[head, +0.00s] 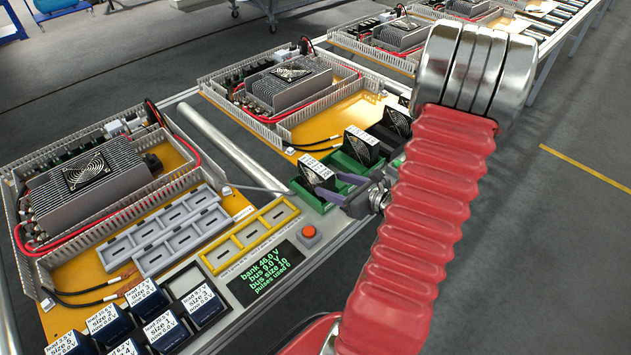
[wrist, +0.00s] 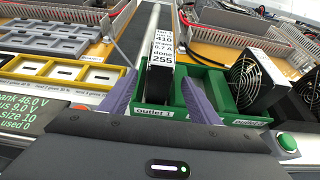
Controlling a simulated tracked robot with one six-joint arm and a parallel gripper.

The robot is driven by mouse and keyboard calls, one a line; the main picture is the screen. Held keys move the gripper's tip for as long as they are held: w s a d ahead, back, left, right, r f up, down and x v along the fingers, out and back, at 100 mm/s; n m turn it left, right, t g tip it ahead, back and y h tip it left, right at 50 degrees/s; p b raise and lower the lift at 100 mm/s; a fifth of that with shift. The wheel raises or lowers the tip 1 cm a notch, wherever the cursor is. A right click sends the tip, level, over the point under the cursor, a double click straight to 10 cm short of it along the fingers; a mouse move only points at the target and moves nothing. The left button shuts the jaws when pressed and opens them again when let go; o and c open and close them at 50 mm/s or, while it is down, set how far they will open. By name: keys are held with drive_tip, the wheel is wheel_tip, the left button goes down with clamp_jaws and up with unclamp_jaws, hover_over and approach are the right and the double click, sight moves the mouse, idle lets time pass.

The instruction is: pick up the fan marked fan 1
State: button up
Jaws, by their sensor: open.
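The nearest fan (head: 316,171) stands upright in a green outlet tray (head: 311,199). In the wrist view this fan (wrist: 159,86) has a white label on top whose first line looks like "fan 1", with "done 255" below. It sits behind the "outlet 1" tag. My gripper (wrist: 158,92) is open, its purple fingers on either side of the fan, low beside the tray. I cannot tell whether they touch it. The gripper also shows in the head view (head: 338,190), partly hidden by my red arm. A second fan (wrist: 257,80) stands to the right.
A green button (wrist: 288,143) is right of the tray in the wrist view. A yellow slotted holder (head: 247,236), a red button (head: 309,234) and a display (head: 283,273) are left of my gripper. Several dark blue blocks (head: 104,322) stand at the front left.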

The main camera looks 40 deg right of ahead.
sight(331, 184)
drive_tip(key=shift+x, duration=1.45)
drive_tip(key=shift+x, duration=2.6)
drive_tip(key=shift+r, duration=0.15)
drive_tip(key=c, duration=1.4)
